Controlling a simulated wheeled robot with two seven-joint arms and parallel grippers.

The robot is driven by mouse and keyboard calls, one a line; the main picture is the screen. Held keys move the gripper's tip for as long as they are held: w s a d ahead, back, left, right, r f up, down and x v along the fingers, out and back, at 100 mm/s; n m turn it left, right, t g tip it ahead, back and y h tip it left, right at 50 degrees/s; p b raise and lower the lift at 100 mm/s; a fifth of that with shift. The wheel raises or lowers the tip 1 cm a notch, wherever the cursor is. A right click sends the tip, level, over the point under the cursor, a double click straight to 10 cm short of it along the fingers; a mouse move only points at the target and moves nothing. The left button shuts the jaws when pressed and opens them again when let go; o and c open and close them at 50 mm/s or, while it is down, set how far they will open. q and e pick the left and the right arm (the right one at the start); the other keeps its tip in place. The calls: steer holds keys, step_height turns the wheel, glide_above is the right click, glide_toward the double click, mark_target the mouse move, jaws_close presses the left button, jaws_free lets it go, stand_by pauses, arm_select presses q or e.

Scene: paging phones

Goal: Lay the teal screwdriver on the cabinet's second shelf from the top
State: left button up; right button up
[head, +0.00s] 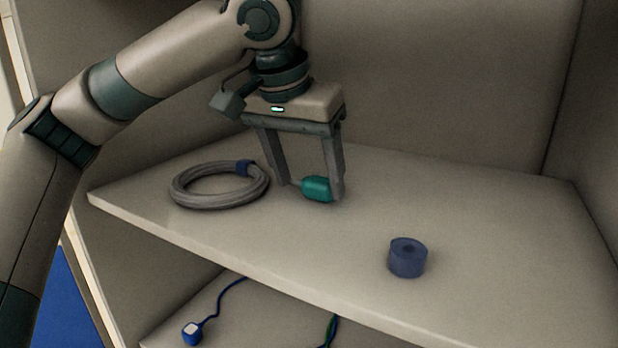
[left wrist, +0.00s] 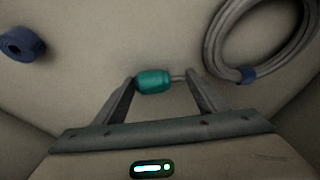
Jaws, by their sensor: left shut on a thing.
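The teal screwdriver (head: 317,188) is at the fingertips of my left gripper (head: 310,190), just over or on a cabinet shelf (head: 480,225). Its teal handle is by one finger, and its thin grey shaft runs toward the other. In the left wrist view the screwdriver (left wrist: 153,82) lies across between the two fingertips of the left gripper (left wrist: 165,82). The gripper is shut on it, with the fingers well apart. I cannot tell whether the screwdriver touches the shelf. My right gripper is not in view.
A coiled grey hose with a blue band (head: 218,186) lies on the shelf left of the gripper. A dark blue roll (head: 407,258) stands to the front right. A lower shelf (head: 260,315) holds a blue cord with a plug (head: 193,332). Bare shelf lies right of the gripper.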

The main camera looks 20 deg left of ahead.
arm_select(q)
steer(key=shift+s, duration=0.1)
steer(key=shift+f, duration=0.15)
steer(key=o, duration=1.1)
steer(key=shift+c, duration=0.2)
steer(key=shift+r, duration=0.25)
